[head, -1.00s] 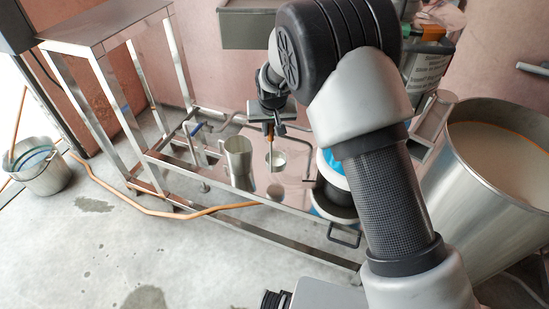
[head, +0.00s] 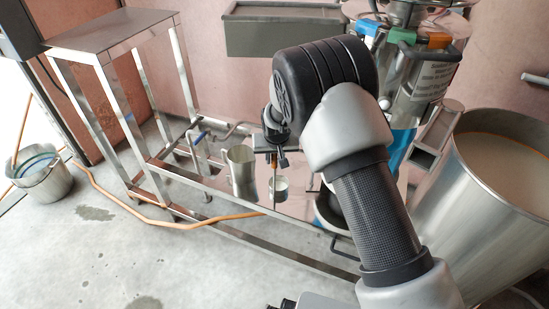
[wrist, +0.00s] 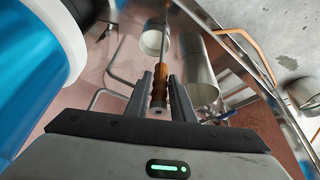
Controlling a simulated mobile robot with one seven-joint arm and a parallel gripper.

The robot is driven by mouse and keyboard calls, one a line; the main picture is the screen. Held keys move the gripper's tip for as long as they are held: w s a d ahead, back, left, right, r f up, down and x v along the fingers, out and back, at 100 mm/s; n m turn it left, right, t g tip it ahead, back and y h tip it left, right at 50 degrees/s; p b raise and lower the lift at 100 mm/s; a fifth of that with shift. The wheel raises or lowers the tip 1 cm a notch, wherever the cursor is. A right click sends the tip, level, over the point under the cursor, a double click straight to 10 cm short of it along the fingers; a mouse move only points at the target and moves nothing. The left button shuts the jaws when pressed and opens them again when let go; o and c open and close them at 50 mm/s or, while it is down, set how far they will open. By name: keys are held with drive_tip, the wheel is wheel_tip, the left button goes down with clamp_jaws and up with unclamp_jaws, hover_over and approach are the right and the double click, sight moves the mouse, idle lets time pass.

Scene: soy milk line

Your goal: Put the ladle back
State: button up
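The ladle has a brown wooden handle (wrist: 158,84), a thin metal rod and what appears to be a small cup-shaped bowl (head: 278,188); the bowl also shows in the wrist view (wrist: 154,40). My gripper (head: 273,160) is above the low steel table (head: 300,207), with its fingers (wrist: 160,88) closed around the handle. The ladle hangs bowl down, just right of a steel pitcher (head: 241,172). I cannot tell whether the bowl touches the table. The pitcher also shows in the wrist view (wrist: 199,75).
A large steel vat of pale liquid (head: 490,190) stands at right. A steel machine with blue parts (head: 405,95) is behind my arm; its blue side is close at left in the wrist view (wrist: 30,60). A bucket (head: 40,172) and orange hose (head: 150,219) lie left. Floor in front is clear.

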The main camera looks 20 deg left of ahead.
drive_tip(key=shift+o, duration=1.3)
drive_tip(key=shift+s+r+p, duration=0.15)
drive_tip(key=shift+r+p, duration=0.15)
drive_tip(key=shift+r, duration=0.3)
drive_tip(key=p+v, duration=0.1)
drive_tip(key=v, duration=1)
drive_tip(key=shift+p, duration=0.35)
drive_tip(key=shift+s+d+r, duration=0.1)
drive_tip(key=shift+d, duration=0.05)
